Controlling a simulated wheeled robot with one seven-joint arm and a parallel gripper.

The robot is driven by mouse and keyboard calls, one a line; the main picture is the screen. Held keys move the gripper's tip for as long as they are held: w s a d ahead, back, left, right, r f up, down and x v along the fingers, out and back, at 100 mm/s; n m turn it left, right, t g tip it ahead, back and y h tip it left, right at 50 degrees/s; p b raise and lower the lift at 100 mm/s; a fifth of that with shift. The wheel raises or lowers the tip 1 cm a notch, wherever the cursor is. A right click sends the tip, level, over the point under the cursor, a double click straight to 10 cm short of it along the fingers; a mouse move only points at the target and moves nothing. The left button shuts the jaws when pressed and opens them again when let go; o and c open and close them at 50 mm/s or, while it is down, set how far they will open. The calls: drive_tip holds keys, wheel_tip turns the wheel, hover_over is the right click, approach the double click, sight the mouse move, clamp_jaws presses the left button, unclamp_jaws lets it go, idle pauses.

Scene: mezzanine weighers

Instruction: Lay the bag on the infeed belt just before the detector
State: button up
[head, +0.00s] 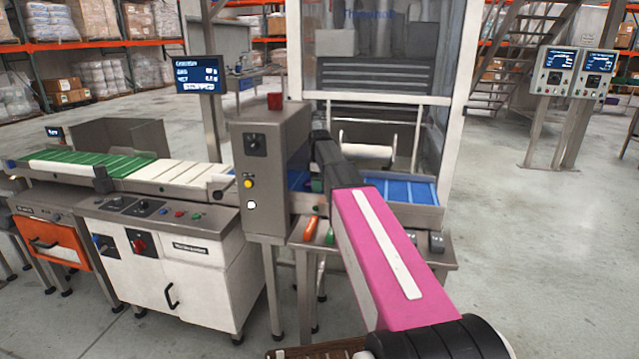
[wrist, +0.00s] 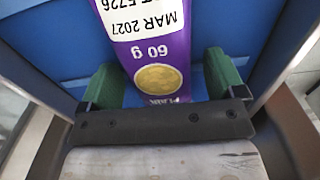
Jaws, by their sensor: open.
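The fingers are apart, with a gap to the bag on the right. In the head view the blue infeed belt (head: 408,189) runs right of the grey detector housing (head: 268,165). My pink arm reaches over this belt and hides its middle.
A green and white belt (head: 185,172) leads left from the detector above a white cabinet (head: 160,258). A ledge (head: 445,258) with small orange, green and grey items runs before the blue belt. A tall framed machine (head: 385,75) stands behind.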

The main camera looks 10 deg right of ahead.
drive_tip(key=shift+r, duration=0.1)
wheel_tip(320, 180, up, 12)
idle(0.5)
idle(2.1)
